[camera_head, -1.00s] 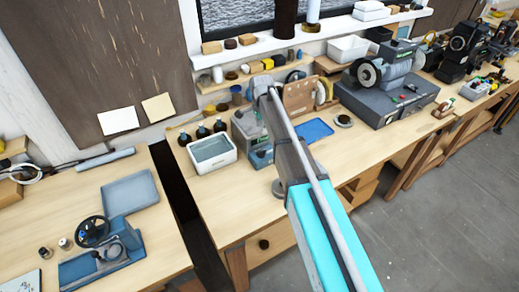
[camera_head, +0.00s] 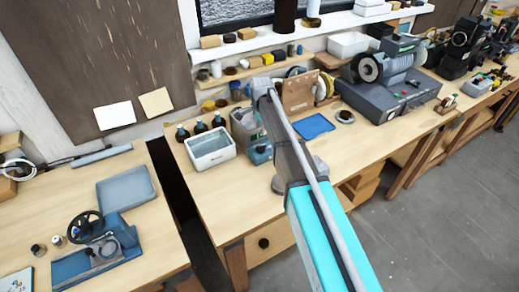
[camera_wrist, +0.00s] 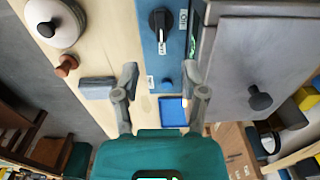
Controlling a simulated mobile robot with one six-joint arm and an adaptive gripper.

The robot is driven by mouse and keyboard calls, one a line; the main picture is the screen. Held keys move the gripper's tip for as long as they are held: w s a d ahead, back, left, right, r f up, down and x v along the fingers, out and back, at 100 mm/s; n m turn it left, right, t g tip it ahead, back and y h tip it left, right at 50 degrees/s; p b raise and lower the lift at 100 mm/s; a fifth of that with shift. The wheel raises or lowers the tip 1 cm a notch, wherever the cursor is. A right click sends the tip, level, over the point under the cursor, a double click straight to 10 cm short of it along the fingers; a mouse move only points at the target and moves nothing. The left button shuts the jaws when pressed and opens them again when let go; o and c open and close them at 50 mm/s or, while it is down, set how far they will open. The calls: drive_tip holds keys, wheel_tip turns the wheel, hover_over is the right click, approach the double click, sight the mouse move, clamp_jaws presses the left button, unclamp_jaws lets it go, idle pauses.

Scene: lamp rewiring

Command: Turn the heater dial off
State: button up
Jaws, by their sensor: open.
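The heater dial (camera_wrist: 160,18) is a black knob with a white mark on a blue panel (camera_wrist: 150,60), in the upper middle of the wrist view. Small white labels sit beside and below it; I cannot read them surely. My gripper (camera_wrist: 161,82) is open and empty, its two fingers apart, with the dial beyond the gap between them and not touched. In the head view the grey-blue heater box (camera_head: 258,153) stands on the bench, partly hidden behind my arm. The dial and gripper tips cannot be made out there.
A grey door with a black knob (camera_wrist: 260,98) is close on the right in the wrist view. A blue tray (camera_head: 312,127) lies on the bench, also in the wrist view (camera_wrist: 173,112). A white tub (camera_head: 211,150) and dark bottles stand left. A grinder (camera_head: 388,85) is right.

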sight(260, 146)
drive_tip(key=shift+f+b, duration=4.65)
drive_tip(key=shift+f, duration=0.3)
clamp_jaws()
drive_tip(key=shift+a, duration=0.1)
